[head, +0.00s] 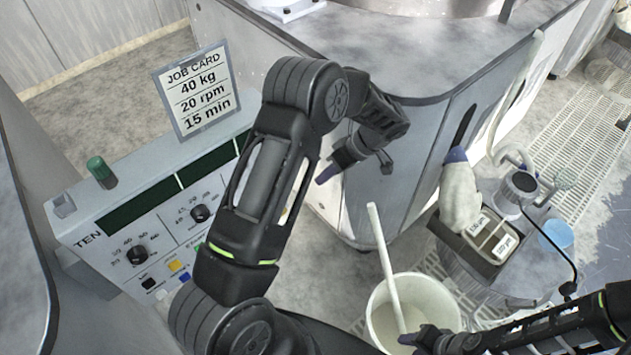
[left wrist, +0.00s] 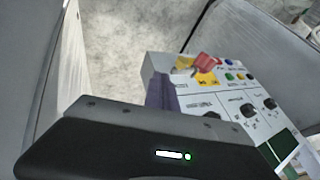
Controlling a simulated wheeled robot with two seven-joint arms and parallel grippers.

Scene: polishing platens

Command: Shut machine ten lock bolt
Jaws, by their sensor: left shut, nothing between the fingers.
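The machine ten control panel (head: 112,236), marked TEN, stands at the left in the head view, with much of its right part hidden behind my left arm. In the left wrist view the panel (left wrist: 225,105) shows a red handle (left wrist: 207,62) on yellow plates at its far edge. My left gripper (head: 328,174) is shut and empty, in front of the grey machine cabinet. Its purple fingers (left wrist: 161,92) partly cover the panel in the wrist view. My right gripper (head: 428,338) is at the bottom, its fingers unclear.
A job card (head: 198,92) stands behind the panel, and a green lamp (head: 100,170) sits on top. A white bucket (head: 445,288) with a pale stick stands low centre.

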